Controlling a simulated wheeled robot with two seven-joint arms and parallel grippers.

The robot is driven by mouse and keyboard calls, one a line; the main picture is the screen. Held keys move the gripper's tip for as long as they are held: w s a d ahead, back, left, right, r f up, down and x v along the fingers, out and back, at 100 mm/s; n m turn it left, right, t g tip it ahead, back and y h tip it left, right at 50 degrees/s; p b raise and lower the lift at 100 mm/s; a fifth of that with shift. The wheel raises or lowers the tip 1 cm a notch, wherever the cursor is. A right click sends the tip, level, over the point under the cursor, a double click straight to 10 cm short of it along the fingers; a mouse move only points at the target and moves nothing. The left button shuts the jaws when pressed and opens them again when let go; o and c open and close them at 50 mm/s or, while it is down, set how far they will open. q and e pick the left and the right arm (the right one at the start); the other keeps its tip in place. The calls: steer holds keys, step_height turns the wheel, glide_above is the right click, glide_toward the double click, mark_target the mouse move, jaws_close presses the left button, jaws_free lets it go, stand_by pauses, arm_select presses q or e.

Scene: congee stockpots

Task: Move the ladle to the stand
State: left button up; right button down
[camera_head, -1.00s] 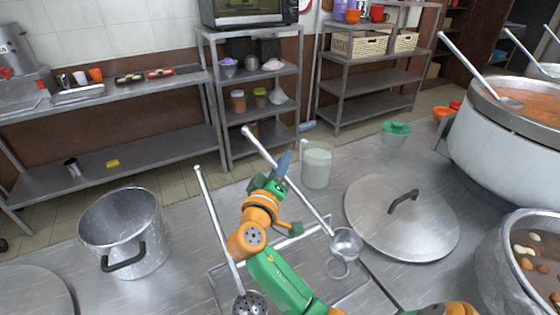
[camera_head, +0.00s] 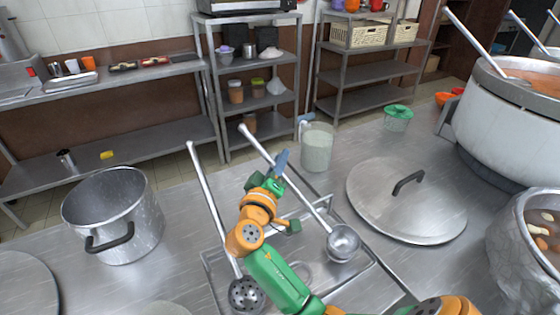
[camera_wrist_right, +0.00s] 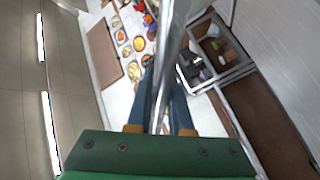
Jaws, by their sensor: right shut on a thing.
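My right gripper (camera_head: 280,163) is shut on the long metal handle of the ladle (camera_head: 343,242). The handle slants from upper left down to the round bowl. In the right wrist view the shiny handle (camera_wrist_right: 168,70) runs between the two dark blue fingers. The bowl is over the right part of a shallow metal tray with a wire frame, which looks like the stand (camera_head: 213,285). I cannot tell whether the bowl touches it. A perforated skimmer (camera_head: 246,294) leans there on the left, its handle pointing up. My left gripper is not in view.
An empty pot (camera_head: 115,220) stands left and a flat lid (camera_head: 405,205) lies right. Large pots with soup (camera_head: 510,120) and eggs (camera_head: 525,240) crowd the right side.

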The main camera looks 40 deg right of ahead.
steer(key=shift+f+b, duration=0.35)
steer(key=shift+f, duration=0.05)
steer(key=c, duration=0.7)
jaws_free()
steer(key=shift+c, duration=0.2)
steer(key=b+v, duration=0.2)
steer(key=v, duration=0.5)
